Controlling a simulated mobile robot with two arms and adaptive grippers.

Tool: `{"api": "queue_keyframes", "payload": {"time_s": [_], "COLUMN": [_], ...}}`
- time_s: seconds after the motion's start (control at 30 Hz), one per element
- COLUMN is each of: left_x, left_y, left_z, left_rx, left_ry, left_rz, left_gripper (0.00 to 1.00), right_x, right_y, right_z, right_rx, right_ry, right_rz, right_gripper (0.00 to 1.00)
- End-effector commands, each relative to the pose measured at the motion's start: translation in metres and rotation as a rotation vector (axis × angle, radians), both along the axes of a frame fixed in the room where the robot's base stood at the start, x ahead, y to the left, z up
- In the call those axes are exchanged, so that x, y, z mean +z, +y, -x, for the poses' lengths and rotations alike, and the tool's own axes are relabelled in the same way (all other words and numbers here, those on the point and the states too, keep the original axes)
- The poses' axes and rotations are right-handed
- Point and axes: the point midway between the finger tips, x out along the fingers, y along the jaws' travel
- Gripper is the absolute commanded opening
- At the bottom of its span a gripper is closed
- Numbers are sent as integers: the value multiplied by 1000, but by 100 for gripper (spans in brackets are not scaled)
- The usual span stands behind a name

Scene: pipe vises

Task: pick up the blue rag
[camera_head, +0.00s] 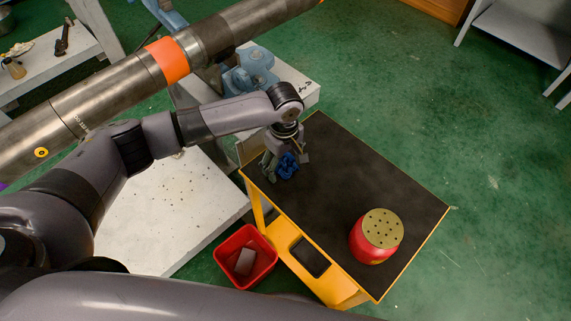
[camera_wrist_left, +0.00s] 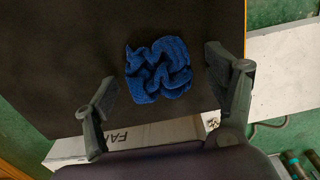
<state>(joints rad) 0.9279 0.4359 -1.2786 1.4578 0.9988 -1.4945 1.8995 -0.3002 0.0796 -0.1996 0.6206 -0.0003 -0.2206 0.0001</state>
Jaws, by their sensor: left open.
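The blue rag (camera_head: 287,165) lies crumpled on the black top of a yellow-edged cart (camera_head: 335,180), near its far left corner. In the left wrist view the rag (camera_wrist_left: 158,69) shows whole as a bunched blue cloth on the dark surface. My left gripper (camera_head: 285,168) is over the rag, pointing down at it. In the left wrist view my left gripper (camera_wrist_left: 160,88) is open, with one finger on each side of the rag and visible gaps between. Its height above the cart top is hard to tell. My right gripper is not in view.
A red cylinder with a perforated tan top (camera_head: 382,229) stands at the cart's near right. A red bin (camera_head: 245,257) is on the floor left of the cart. A large pipe with an orange band (camera_head: 167,61) crosses the upper left. The cart's middle is clear.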

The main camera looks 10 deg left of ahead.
Motion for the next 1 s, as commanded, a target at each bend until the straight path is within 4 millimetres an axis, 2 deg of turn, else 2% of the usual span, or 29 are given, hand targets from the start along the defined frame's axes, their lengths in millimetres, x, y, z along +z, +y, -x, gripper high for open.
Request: {"api": "queue_keyframes", "payload": {"time_s": [0.2,0.7,1.0], "left_x": [-1,0,0], "left_y": [0,0,0], "left_z": [0,0,0], "left_rx": [0,0,0], "left_ry": [-1,0,0], "left_rz": [1,0,0], "left_gripper": [78,46,46], "right_x": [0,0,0], "right_y": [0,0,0], "right_z": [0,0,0], "right_rx": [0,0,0], "right_ry": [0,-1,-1], "right_rz": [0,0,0], "right_gripper": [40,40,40]}}
